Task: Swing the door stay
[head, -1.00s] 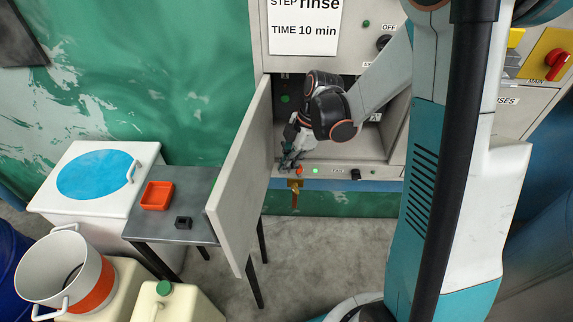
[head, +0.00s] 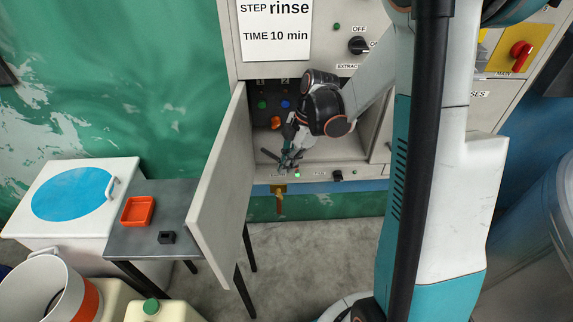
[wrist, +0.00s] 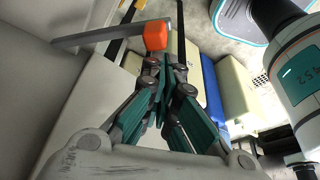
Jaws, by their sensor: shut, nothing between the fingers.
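The open grey cabinet door (head: 222,185) stands out toward me at the left of its recess. In the wrist view, a grey bar (wrist: 105,36) with an orange block (wrist: 155,36) at its end lies just beyond my fingertips; it looks like the door stay. In the head view, a thin dark bar (head: 270,155) shows beside the fingers; I cannot tell if it is the same part. My gripper (head: 285,165) is shut and empty, low at the recess's front; it also shows in the wrist view (wrist: 165,80). Whether the fingers touch the block is unclear.
A dark side table (head: 150,240) with an orange tray (head: 137,211) and a small black block (head: 166,237) stands left of the door. A brass-coloured part (head: 280,200) hangs below the panel's green lamp (head: 297,175). Floor (head: 310,245) before the cabinet is clear.

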